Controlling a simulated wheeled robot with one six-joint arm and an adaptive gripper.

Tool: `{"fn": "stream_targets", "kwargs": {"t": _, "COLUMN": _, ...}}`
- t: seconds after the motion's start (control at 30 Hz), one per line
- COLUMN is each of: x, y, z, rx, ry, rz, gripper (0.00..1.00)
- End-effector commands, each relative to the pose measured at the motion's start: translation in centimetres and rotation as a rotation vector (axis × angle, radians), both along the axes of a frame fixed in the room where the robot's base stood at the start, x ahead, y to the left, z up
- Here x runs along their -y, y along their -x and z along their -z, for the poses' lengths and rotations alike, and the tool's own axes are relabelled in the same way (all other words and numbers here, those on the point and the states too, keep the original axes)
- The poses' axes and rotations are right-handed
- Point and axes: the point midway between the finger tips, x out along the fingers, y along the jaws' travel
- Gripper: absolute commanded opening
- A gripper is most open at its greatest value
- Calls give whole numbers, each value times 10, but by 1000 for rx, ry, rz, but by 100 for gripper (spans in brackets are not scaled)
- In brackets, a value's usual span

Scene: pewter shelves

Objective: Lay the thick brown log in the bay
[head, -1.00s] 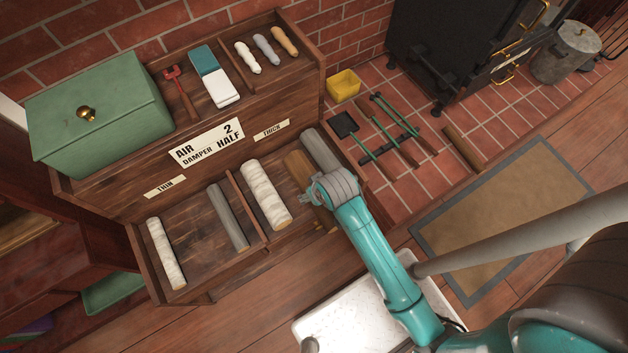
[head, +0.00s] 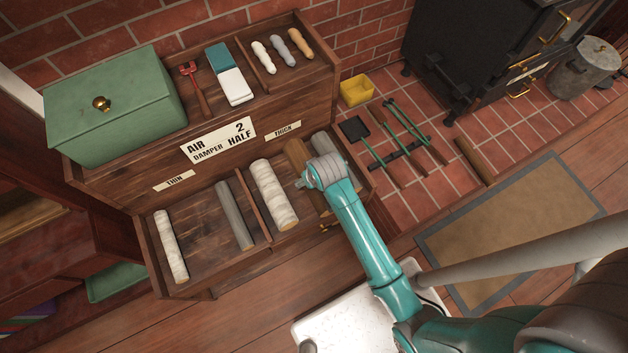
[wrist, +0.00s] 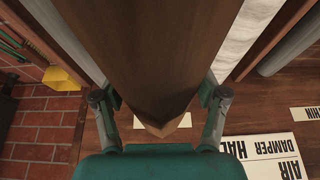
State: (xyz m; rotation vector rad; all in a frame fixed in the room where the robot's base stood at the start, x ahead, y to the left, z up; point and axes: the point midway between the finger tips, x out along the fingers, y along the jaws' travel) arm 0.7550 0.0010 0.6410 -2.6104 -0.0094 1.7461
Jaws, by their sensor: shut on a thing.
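The thick brown log (head: 297,154) is in my gripper (head: 318,174). In the wrist view the log (wrist: 150,50) runs between the two jaws, which are shut on its sides. In the head view it lies over the right-hand bay of the shelf, below the "THICK" label (head: 283,130), between the thick white birch log (head: 272,195) and the thick grey log (head: 325,145). My gripper hides part of it. I cannot tell whether it touches the bay floor. The bay (head: 262,242) is dark wood, with a divider (head: 246,207) on its left.
The left bay holds a thin white log (head: 171,246) and a thin grey log (head: 234,214). Above are a green box (head: 112,115) and several small things. Fire tools (head: 400,145) and a yellow tub (head: 356,90) are on the tiles to the right.

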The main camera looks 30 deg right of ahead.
Motion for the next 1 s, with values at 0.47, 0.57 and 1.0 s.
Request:
{"fn": "stream_targets", "kwargs": {"t": 0.47, "x": 0, "y": -36, "z": 14, "rx": 2, "ry": 0, "rz": 0, "gripper": 5}}
{"fn": "stream_targets", "kwargs": {"t": 0.57, "x": 0, "y": -44, "z": 17, "rx": 2, "ry": 0, "rz": 0, "gripper": 5}}
{"fn": "stream_targets", "kwargs": {"t": 1.0, "x": 0, "y": -47, "z": 50, "rx": 1, "ry": 0, "rz": 0, "gripper": 5}}
